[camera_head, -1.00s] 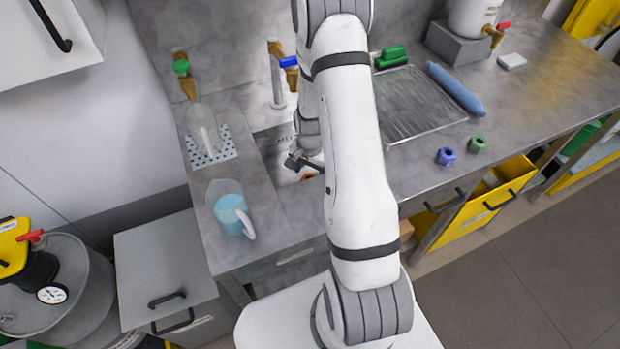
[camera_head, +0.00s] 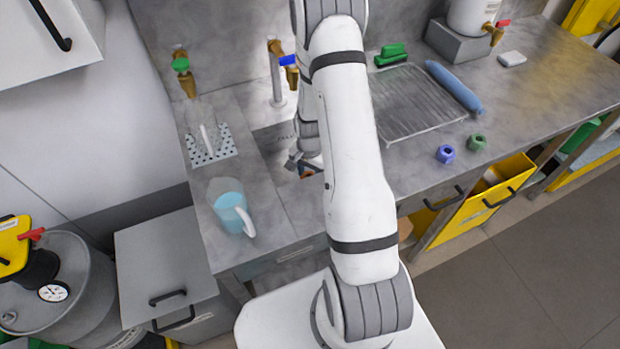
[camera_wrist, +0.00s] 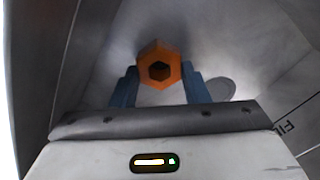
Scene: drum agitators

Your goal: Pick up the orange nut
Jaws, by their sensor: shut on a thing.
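The orange nut (camera_wrist: 141,66) shows in the wrist view as a hexagon with a dark hole, between the two blue-grey fingers of my gripper (camera_wrist: 160,80). The gripper is shut on it. Around it are the grey walls and floor of the sink. In the head view my gripper (camera_head: 303,168) is low in the sink opening, beside my white arm, with a small bit of orange at its tip. My arm hides part of the sink there. I cannot tell how far the nut is above the sink floor.
A jug of blue liquid (camera_head: 231,207) stands left of the sink. A tap with a blue handle (camera_head: 280,78) rises behind it. A purple nut (camera_head: 445,154) and a green nut (camera_head: 477,142) lie on the counter at right, near a drying tray (camera_head: 402,128).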

